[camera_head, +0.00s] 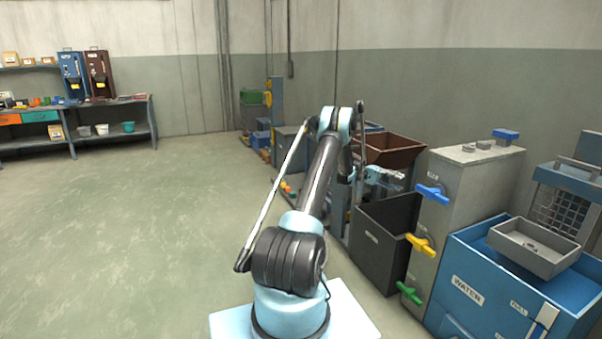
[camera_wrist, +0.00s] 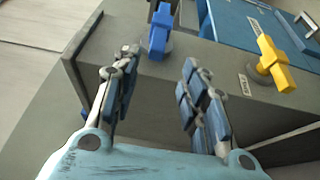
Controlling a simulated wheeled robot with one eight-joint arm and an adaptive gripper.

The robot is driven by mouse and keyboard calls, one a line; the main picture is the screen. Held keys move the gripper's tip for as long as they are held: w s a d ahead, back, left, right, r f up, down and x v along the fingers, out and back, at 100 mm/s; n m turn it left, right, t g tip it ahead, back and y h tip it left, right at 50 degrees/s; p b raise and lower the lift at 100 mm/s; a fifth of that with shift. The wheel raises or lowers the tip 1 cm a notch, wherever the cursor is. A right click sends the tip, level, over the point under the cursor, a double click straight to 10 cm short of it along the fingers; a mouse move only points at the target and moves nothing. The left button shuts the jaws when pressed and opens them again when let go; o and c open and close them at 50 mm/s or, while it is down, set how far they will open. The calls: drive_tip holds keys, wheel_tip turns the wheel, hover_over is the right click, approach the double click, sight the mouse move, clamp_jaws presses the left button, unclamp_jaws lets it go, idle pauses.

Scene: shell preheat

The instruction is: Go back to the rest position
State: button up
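My gripper (camera_wrist: 157,98) shows in the wrist view with its two blue-padded fingers spread apart and nothing between them. In the head view my gripper (camera_head: 390,177) is small, beside the grey cabinet with the handles, above the dark open bin. The blue handle (camera_wrist: 159,32) lies just beyond the fingertips in the wrist view, and the yellow handle (camera_wrist: 272,65) is to the right. In the head view the blue handle (camera_head: 432,193), yellow handle (camera_head: 420,244) and green handle (camera_head: 409,292) sit on the cabinet's front face.
The grey cabinet (camera_head: 478,185) stands close to my gripper. A dark open bin (camera_head: 378,245) is left of it, and a brown hopper (camera_head: 388,152) is behind. A blue water tank (camera_head: 490,290) with a grey tray (camera_head: 535,247) is at right. The floor (camera_head: 130,230) at left is clear.

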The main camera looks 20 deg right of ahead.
drive_tip(key=w+a+r+n+t+h, duration=0.2)
drive_tip(key=a+r+n+t, duration=0.6)
drive_tip(key=a+r, duration=1.15)
drive_tip(key=s+a+t+y, duration=0.2)
drive_tip(key=s+a+t, duration=0.2)
drive_tip(key=a, duration=0.8)
drive_tip(key=s+a+f+n+t+y, duration=0.1)
drive_tip(key=s+a+n+t, duration=0.1)
drive_tip(key=s+a, duration=0.5)
drive_tip(key=s+a+f+n+t+y, duration=0.1)
drive_tip(key=s+a+f+t, duration=0.15)
drive_tip(key=a, duration=0.85)
drive_tip(key=s+a+f+n+t+y, duration=0.1)
drive_tip(key=s+a+f+y, duration=0.1)
drive_tip(key=s+a+f, duration=0.3)
drive_tip(key=s+a+f+n+t+y, duration=0.1)
drive_tip(key=s+a+f+y, duration=0.2)
drive_tip(key=s+a+f, duration=0.3)
drive_tip(key=s+a, duration=0.3)
drive_tip(key=a, duration=0.2)
drive_tip(key=shift+s+a+y, duration=0.3)
drive_tip(key=shift+c, duration=0.8)
